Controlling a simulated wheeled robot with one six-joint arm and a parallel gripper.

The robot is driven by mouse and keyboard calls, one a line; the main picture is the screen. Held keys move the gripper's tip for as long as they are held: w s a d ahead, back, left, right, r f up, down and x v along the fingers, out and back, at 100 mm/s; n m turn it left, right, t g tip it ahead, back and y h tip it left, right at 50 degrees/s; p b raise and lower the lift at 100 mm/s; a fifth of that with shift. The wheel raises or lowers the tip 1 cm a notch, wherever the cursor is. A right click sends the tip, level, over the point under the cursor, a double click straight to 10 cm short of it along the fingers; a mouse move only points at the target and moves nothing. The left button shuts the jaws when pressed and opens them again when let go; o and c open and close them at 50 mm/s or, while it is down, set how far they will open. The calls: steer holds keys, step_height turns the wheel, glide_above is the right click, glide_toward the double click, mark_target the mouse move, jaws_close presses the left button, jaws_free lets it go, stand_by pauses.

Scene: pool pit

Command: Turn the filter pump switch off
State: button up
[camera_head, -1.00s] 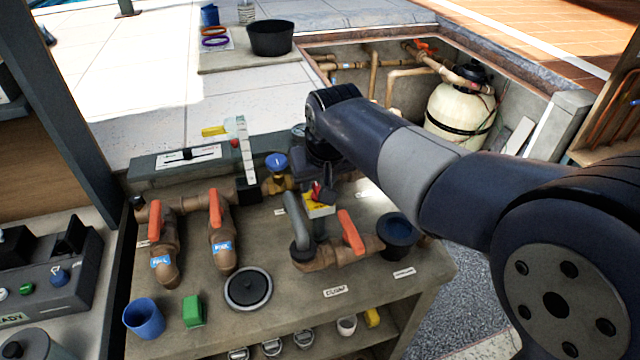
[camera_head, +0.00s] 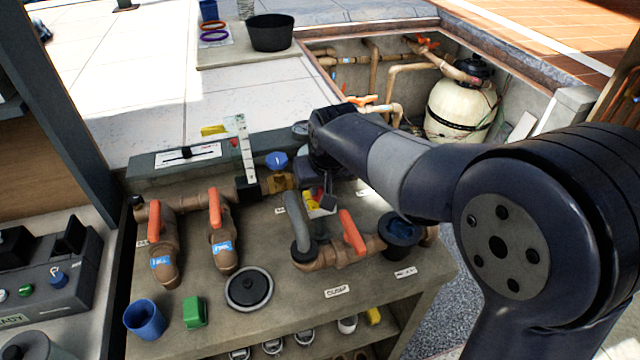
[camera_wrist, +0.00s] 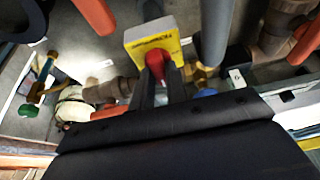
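The switch is a red knob (camera_wrist: 157,56) on a yellow-faced box (camera_wrist: 138,41) with dark lettering. In the head view the yellow box (camera_head: 314,213) stands on the bench behind the grey upright handle, partly hidden by my gripper. My gripper (camera_wrist: 159,75) reaches to the knob from above. In the wrist view its two dark fingers lie close on either side of the red knob. I cannot tell whether they press on it. The knob's setting cannot be read.
A grey curved handle (camera_head: 298,220) and an orange-handled valve (camera_head: 352,232) stand close in front of the switch. A blue-topped valve (camera_head: 277,162) is to its left. More orange-handled valves (camera_head: 215,208) stand further left.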

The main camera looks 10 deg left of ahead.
jaws_close()
steer(key=shift+n, duration=0.3)
steer(key=n, duration=0.1)
steer(key=n+g+y, duration=0.1)
steer(key=n, duration=0.1)
steer(key=shift+d+f+n+b, duration=0.1)
steer(key=shift+f+n+b, duration=0.05)
steer(key=shift+n+b, duration=0.2)
steer(key=n+g, duration=0.1)
steer(key=n, duration=0.1)
steer(key=n+y+b, duration=0.1)
steer(key=n, duration=0.1)
steer(key=shift+w+n+g, duration=0.2)
steer(key=shift+n+g, duration=0.05)
steer(key=shift+g, duration=0.15)
steer(key=n+g, duration=0.2)
steer(key=n, duration=0.2)
steer(key=shift+w, duration=0.1)
steer(key=shift+w+n+g+h, duration=0.15)
steer(key=shift+n+g, duration=0.25)
steer(key=shift+n, duration=0.85)
steer(key=shift+s+n+g+h, duration=0.15)
steer(key=shift+n+g, duration=0.25)
steer(key=shift+n, duration=0.85)
steer(key=o, duration=0.6)
jaws_free()
steer(key=shift+w, duration=0.1)
